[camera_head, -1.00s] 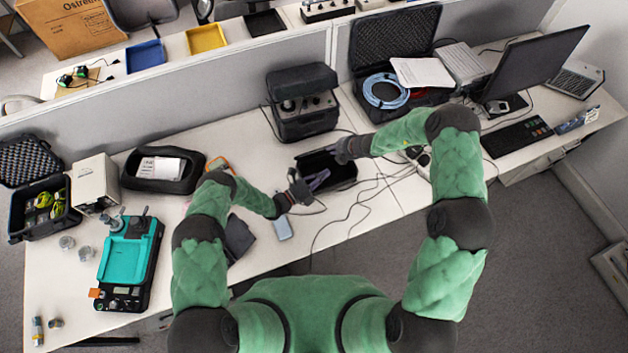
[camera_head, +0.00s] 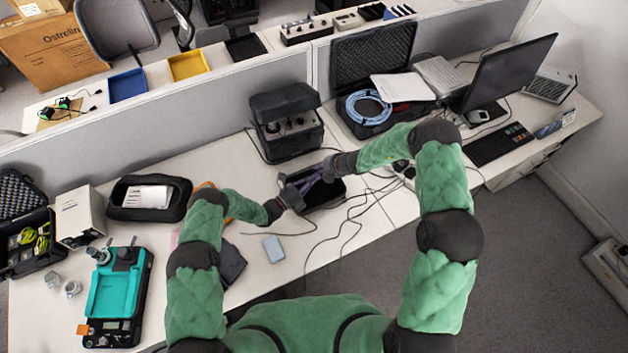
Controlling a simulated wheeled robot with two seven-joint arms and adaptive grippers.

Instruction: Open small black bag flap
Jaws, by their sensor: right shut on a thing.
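The small black bag (camera_head: 331,194) is a dark open-topped case on the desk in front of me, right of centre. My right gripper (camera_head: 312,181) reaches over it from the right and is shut on what looks like its flap; the hold is small and partly hidden. My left gripper (camera_head: 288,196) is at the bag's left side, very close to the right gripper's fingertips. Its fingers are too dark and small to tell whether they are open or touch the bag.
A black case with knobs (camera_head: 286,135) stands just behind the bag. Loose cables (camera_head: 352,218) run over the desk to its right. A light blue block (camera_head: 273,249) and a dark pouch (camera_head: 231,264) lie near the front edge. A teal-topped device (camera_head: 116,294) is at the left.

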